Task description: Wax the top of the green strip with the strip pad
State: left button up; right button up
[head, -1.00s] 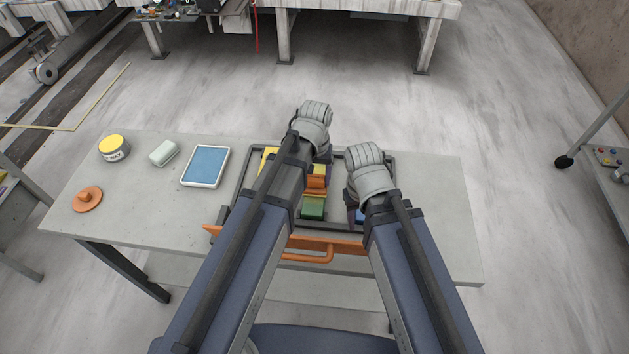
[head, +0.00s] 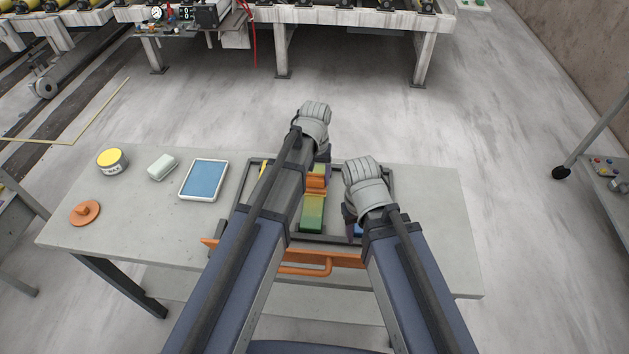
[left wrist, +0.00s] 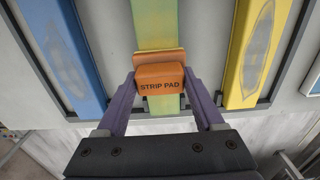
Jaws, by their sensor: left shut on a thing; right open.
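My left gripper (left wrist: 161,80) is shut on the orange strip pad (left wrist: 161,88). The pad, lettered STRIP PAD, is over the green strip (left wrist: 160,25) and looks to be on its top; exact contact is hard to tell. In the head view the strip pad (head: 316,184) shows partly beside my left arm, with the green strip (head: 311,218) running towards me from it. No clear wax mark shows on the green strip's visible part. My right gripper (head: 352,205) is open at the right of the frame, its fingers mostly hidden by its wrist.
A blue strip (left wrist: 62,50) and a yellow strip (left wrist: 257,50), both with dull oval patches, flank the green one in a dark frame. An orange handle (head: 305,269) is in front. A wax tin (head: 112,161), white block (head: 162,167), blue tray (head: 184,193) and orange knobbed disc (head: 85,212) stand left.

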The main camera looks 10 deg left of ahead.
pick_arm(q)
jog(key=shift+w, duration=0.2)
jog(key=shift+w, duration=1.7)
pick_arm(e)
jog(key=shift+w, duration=0.1)
pick_arm(q)
jog(key=shift+w+r, duration=0.1)
jog(key=shift+w, duration=1.6)
pick_arm(e)
jog(key=shift+r, duration=0.1)
pick_arm(q)
jog(key=shift+w, duration=1.7)
jog(key=shift+s, duration=1.8)
